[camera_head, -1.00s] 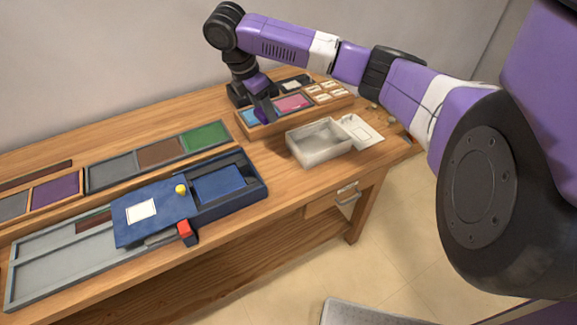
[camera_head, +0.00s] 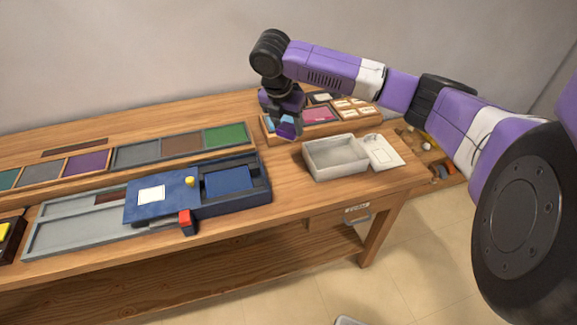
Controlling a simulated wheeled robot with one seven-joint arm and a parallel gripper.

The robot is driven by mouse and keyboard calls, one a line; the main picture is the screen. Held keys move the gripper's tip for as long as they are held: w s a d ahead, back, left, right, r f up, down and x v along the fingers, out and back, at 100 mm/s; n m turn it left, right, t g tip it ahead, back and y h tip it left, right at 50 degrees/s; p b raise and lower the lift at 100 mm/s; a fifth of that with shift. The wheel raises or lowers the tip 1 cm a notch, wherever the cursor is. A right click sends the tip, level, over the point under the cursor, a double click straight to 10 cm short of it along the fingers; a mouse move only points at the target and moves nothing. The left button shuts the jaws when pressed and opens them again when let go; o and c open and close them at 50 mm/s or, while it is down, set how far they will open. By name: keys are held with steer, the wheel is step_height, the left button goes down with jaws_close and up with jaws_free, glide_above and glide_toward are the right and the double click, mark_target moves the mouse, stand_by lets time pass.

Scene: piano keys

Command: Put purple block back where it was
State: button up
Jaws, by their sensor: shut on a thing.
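My gripper (camera_head: 283,118) is at the back of the table, low over the front edge of the wooden tray. It is shut on a small purple block (camera_head: 287,130), which shows just below the fingers. I cannot tell whether the block touches the tray or table. A purple panel (camera_head: 88,163) lies in the row of coloured panels at the left.
A wooden tray (camera_head: 345,127) holds pink and blue panels and small cards.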

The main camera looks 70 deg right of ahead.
step_height(320, 180, down, 16)
steer(key=shift+r+p, duration=0.1)
steer(key=shift+p, duration=0.55)
steer(key=o, duration=1.3)
